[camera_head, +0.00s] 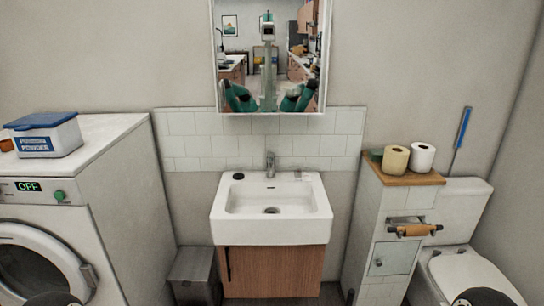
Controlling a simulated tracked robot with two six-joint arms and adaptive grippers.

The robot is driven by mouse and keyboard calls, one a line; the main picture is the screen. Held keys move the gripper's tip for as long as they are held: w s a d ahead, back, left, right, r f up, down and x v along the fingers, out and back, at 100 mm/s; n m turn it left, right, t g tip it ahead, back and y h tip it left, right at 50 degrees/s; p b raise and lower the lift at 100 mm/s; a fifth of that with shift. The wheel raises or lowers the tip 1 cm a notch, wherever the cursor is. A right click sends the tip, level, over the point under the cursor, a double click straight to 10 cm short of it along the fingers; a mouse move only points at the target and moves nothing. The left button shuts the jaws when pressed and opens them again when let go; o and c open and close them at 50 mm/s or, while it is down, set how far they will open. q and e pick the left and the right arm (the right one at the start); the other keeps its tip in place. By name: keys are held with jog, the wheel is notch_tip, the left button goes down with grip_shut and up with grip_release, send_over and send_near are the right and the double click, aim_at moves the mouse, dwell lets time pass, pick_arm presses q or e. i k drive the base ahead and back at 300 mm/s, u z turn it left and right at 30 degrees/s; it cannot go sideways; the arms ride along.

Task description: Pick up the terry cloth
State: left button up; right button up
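I cannot make out a terry cloth for certain in the head view. A small green item (375,155) lies at the left of the wooden shelf top, partly hidden by a toilet roll; I cannot tell what it is. Neither gripper shows directly. Dark rounded parts, likely of my arms, show at the bottom left and bottom right edges. My reflection with green arms shows in the mirror (268,60), too small to read the grippers.
A white sink (271,229) on a wooden cabinet (275,270) stands in the middle. A washing machine (45,215) with a powder box (48,137) is left, with a grey bin (194,272) beside it. Toilet rolls (396,160) top the right unit; a toilet (465,272) stands beyond.

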aim_at(376, 155)
jog(key=z, duration=1.7)
jog(key=i, duration=0.1)
jog(key=u, duration=2.85)
jog(key=i, duration=0.2)
jog(key=u, duration=2.25)
jog(key=k, duration=2)
jog(key=z, duration=0.3)
